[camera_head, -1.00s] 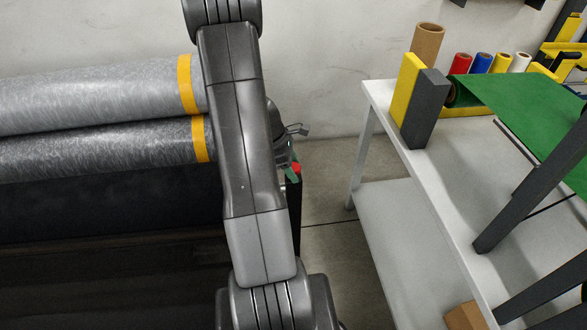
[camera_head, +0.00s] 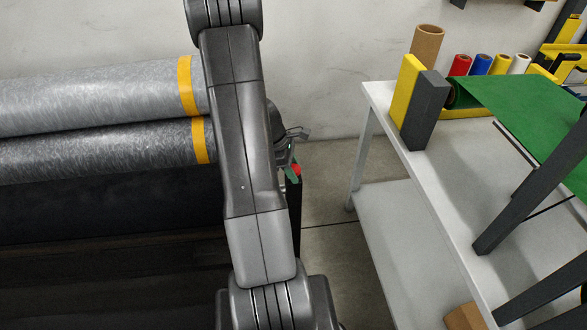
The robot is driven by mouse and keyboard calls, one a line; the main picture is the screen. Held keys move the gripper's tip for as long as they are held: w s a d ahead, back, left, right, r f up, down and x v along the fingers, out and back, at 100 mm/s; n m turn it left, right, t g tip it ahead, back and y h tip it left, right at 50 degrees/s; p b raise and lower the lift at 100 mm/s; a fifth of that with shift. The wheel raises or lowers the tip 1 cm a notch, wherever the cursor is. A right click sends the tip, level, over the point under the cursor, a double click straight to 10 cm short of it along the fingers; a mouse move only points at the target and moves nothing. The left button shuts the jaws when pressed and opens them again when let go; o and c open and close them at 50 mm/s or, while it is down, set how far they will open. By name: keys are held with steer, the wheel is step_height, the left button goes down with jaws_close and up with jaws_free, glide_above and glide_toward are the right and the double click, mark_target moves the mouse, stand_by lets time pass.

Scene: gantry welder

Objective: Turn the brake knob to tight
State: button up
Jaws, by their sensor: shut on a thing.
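My gripper (camera_head: 291,148) shows only in part beside my arm, at the right end of the machine with the rolls. It is shut on what I take to be the brake knob. A small red part (camera_head: 297,169) shows just below the gripper, with a bit of green next to it, on top of a dark post (camera_head: 294,205). My arm hides most of the gripper and the knob, so the knob's setting and any marks cannot be read.
Two grey rolls (camera_head: 90,97) with yellow bands lie to the left of my arm. A white table (camera_head: 440,185) stands at the right, with a yellow and grey block (camera_head: 425,110), coloured rolls and green sheet on it. Floor shows between the machine and the table.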

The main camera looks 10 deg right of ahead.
steer(key=m+g, duration=0.1)
steer(key=m, duration=0.2)
steer(key=shift+p, duration=0.4)
steer(key=m, duration=0.2)
steer(key=m+g+y, duration=0.1)
steer(key=m, duration=0.1)
steer(key=shift+m+y, duration=0.3)
steer(key=shift+m, duration=0.1)
steer(key=m, duration=0.2)
steer(key=m+g+y, duration=0.1)
steer(key=m, duration=0.1)
steer(key=shift+m+y+p, duration=0.3)
steer(key=shift+p, duration=0.05)
steer(key=m+y, duration=0.1)
steer(key=m, duration=0.2)
steer(key=shift+m, duration=0.3)
steer(key=m+y, duration=0.2)
steer(key=m, duration=0.2)
steer(key=m+t+y, duration=0.1)
steer(key=m, duration=0.5)
steer(key=m+t+y, duration=0.1)
steer(key=m, duration=0.1)
steer(key=shift+m+t, duration=0.9)
steer(key=shift+m, duration=1.2)
steer(key=shift+y, duration=0.3)
